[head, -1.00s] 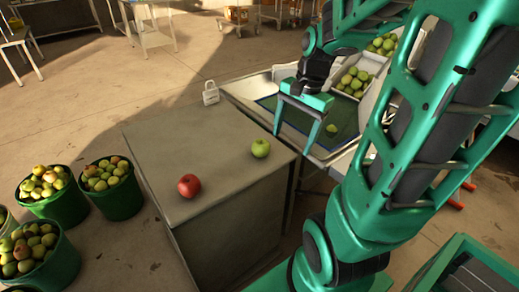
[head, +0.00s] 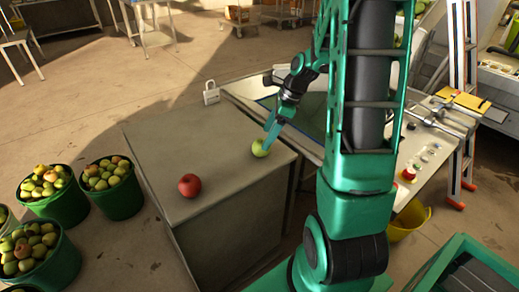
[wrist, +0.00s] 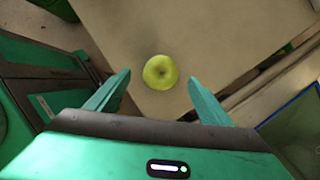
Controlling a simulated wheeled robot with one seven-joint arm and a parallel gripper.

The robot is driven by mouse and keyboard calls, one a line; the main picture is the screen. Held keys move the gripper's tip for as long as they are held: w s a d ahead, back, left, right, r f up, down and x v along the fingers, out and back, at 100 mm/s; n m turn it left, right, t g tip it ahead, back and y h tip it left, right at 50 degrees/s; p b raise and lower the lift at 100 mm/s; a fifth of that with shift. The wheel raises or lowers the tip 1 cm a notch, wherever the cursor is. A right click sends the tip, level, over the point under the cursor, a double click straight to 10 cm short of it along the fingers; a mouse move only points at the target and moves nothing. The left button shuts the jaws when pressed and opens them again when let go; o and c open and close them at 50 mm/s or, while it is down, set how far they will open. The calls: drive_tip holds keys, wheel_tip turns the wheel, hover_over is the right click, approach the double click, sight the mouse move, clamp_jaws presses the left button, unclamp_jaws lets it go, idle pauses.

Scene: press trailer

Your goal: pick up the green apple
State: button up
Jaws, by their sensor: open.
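The green apple (head: 260,148) sits on the grey box-like table near its right edge. In the wrist view the green apple (wrist: 160,72) lies just ahead of and between my two fingertips, with a gap on each side. My gripper (head: 270,138) is open and empty, close to the apple in the head view, where a finger partly overlaps it. In the wrist view both teal fingers of my gripper (wrist: 160,80) are spread apart. I cannot tell the exact height of the fingertips above the tabletop.
A red apple (head: 189,185) sits on the same table (head: 165,140), nearer its front. A white padlock-shaped object (head: 211,93) stands at the back corner. Green buckets of apples (head: 112,190) stand on the floor at left. A workbench with tools (head: 425,145) is at right.

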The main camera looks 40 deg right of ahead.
sight(263, 141)
drive_tip(key=shift+x, duration=3.05)
drive_tip(key=shift+w+d, duration=0.1)
drive_tip(key=c, duration=1.2)
